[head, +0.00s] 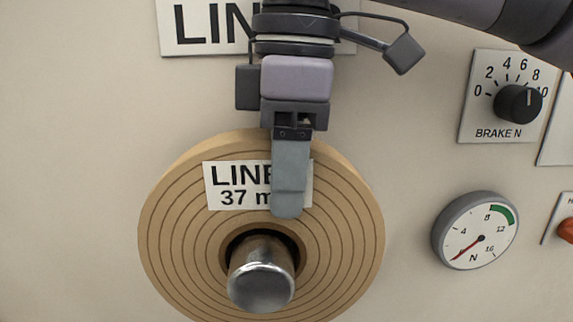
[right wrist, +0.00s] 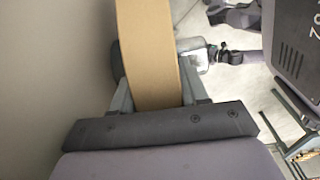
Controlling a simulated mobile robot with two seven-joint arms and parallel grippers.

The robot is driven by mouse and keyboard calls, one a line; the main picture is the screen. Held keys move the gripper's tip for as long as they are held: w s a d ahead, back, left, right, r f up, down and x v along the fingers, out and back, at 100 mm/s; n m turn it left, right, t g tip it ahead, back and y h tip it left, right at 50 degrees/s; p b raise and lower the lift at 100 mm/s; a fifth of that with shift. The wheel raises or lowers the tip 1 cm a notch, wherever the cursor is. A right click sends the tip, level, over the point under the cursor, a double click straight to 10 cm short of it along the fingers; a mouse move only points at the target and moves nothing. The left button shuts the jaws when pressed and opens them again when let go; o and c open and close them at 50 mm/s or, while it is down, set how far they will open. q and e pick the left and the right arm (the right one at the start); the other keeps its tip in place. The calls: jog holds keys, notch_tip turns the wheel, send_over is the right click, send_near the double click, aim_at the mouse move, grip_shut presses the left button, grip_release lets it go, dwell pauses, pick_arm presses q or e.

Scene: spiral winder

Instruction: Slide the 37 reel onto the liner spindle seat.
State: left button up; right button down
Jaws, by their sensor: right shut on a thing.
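The 37 reel (head: 180,245) is a wide tan roll with dark rings and a white label (head: 235,186) reading "LINE…" and "37 m…". The metal liner spindle (head: 262,275) passes through its core hole, and its rounded end sticks out in front. A dark gap shows around the spindle, mostly above it. My right gripper (head: 287,210) comes from above and is shut on the reel's upper part, one finger over the front face and label. In the right wrist view the reel's edge (right wrist: 148,45) stands between both fingers. The seat behind the reel is hidden. My left gripper is not in view.
A "LIN…" sign (head: 185,25) is on the panel above, partly behind my arm. To the right are the brake knob (head: 518,103), a round N gauge (head: 475,231) and a red-orange control (head: 566,231). The panel left of the reel is bare.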

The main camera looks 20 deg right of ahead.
dwell(0.3)
jog(key=shift+c, duration=2.4)
grip_release()
jog(key=shift+f, duration=0.1)
jog(key=r, duration=0.7)
jog(key=shift+d+r, duration=0.15)
jog(key=shift+d, duration=0.05)
jog(key=shift+s, duration=0.1)
